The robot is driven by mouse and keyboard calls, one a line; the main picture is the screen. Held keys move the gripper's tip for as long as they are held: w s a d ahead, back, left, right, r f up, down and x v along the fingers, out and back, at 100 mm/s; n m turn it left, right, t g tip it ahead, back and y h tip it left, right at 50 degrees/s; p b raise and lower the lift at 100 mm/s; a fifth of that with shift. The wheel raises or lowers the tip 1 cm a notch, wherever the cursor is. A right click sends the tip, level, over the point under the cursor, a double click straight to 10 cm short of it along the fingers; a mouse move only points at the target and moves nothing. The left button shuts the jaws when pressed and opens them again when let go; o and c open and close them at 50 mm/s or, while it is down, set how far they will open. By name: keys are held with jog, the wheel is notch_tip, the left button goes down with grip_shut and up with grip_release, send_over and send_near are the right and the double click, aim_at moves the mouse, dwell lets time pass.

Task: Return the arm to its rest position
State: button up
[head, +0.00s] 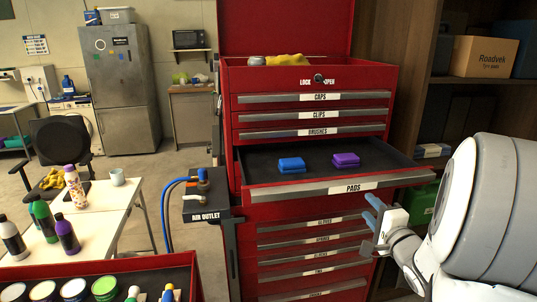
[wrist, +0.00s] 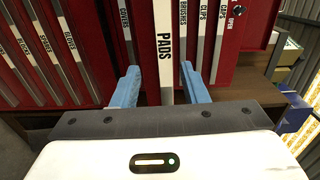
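My gripper (head: 371,212) is in front of the red tool chest (head: 310,78), just below the right part of the open PADS drawer's front (head: 340,188). In the wrist view its two blue fingers (wrist: 160,82) are spread apart, with the PADS drawer's label strip (wrist: 165,35) showing between them. The fingers look clear of the strip on both sides; I cannot tell how near its face they are. Nothing is held. The drawer is pulled out and holds a blue pad (head: 291,165) and a purple pad (head: 346,160).
The other drawers look shut. A wooden shelf unit (head: 400,45) with a cardboard box (head: 483,56) stands at the right. An air outlet box (head: 206,196) with blue hoses is left of the chest. A white table (head: 100,205) with bottles stands further left. Open floor lies behind.

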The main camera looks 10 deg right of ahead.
jog(key=s+a+f+n+g, duration=0.2)
jog(key=s+a+n+g, duration=0.5)
jog(key=s+a+n, duration=0.1)
jog(key=s+a+f+n+g, duration=0.3)
jog(key=s+a+n+g, duration=0.4)
jog(key=s+a+n, duration=0.2)
jog(key=s+a, duration=0.2)
jog(key=a, duration=0.1)
jog(key=shift+s+n+g, duration=0.15)
jog(key=shift+n+g, duration=0.15)
jog(key=shift+g, duration=0.1)
